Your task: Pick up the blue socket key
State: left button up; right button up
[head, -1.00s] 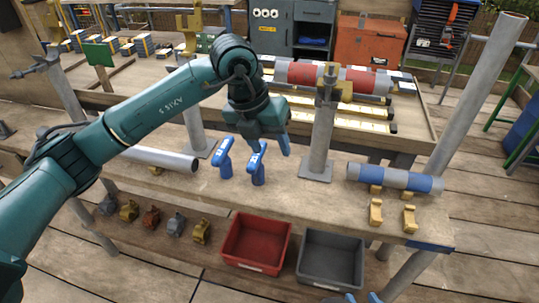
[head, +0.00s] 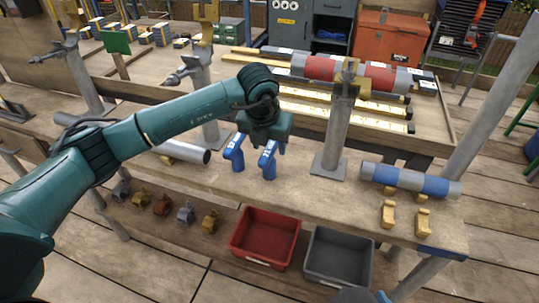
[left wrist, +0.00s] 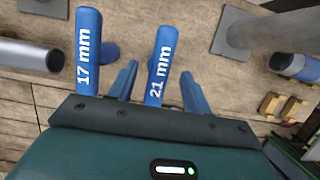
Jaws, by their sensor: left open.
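Two blue socket keys stand upright on the wooden bench. The left one (head: 234,153) is marked 17 mm (left wrist: 88,50) in the left wrist view. The right one (head: 267,161) is marked 21 mm (left wrist: 158,65). My left gripper (head: 268,143) is open above the 21 mm key. In the left wrist view its two blue fingers (left wrist: 157,88) are on either side of that key's handle, with the 17 mm key outside them. Contact cannot be told. Only a blurred part of my right gripper (head: 380,297) shows at the bottom edge.
A grey post (head: 335,140) stands right of the keys, and a grey pipe (head: 185,151) lies to their left. A blue-banded pipe (head: 410,180) lies further right. A red bin (head: 264,262) and a grey bin (head: 312,270) sit below the bench's front edge.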

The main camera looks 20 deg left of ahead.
pick_arm(q)
jog(key=shift+x, duration=1.3)
jog(key=shift+c, duration=0.6)
jog(key=shift+r, duration=0.1)
grip_shut()
